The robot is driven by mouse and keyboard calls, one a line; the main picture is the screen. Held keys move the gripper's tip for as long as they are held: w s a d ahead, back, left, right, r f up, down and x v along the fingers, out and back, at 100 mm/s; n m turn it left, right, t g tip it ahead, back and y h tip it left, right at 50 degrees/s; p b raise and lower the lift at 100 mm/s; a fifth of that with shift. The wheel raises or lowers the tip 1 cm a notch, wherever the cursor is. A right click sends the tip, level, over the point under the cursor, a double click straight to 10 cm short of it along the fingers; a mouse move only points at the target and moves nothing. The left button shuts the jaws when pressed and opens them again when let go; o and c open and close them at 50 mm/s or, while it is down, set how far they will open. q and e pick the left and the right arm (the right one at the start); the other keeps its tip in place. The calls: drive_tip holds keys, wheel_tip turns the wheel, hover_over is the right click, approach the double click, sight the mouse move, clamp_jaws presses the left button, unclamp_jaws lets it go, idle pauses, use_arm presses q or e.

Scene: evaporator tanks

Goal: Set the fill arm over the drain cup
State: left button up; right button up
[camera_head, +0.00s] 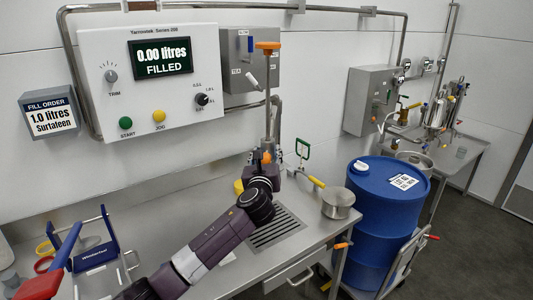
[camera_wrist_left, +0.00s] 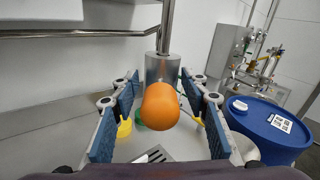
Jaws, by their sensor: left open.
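An orange knob (camera_wrist_left: 160,106) sits between the spread fingers of my left gripper (camera_wrist_left: 162,88) in the left wrist view, in front of a steel post (camera_wrist_left: 158,68) with a pipe rising from it. The fingers are open, and I see gaps on both sides of the knob. In the head view my left gripper (camera_head: 262,170) is mostly hidden by its own arm, beside the post on the bench. An orange part (camera_head: 262,156) shows there. A vertical rod with an orange T-handle (camera_head: 267,47) rises above. I cannot clearly identify the drain cup. My right gripper is not in view.
The steel bench (camera_head: 215,268) has a slotted drain grate (camera_head: 275,228) right of my arm. A steel pot (camera_head: 338,201) stands near its right edge, beside a blue drum (camera_head: 380,230). A control panel (camera_head: 150,75) reads 0.00 litres. A blue rack (camera_head: 95,255) stands at left.

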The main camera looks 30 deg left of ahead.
use_arm(q)
drive_tip(key=shift+w+a, duration=0.1)
drive_tip(key=shift+w, duration=0.05)
clamp_jaws()
idle(0.4)
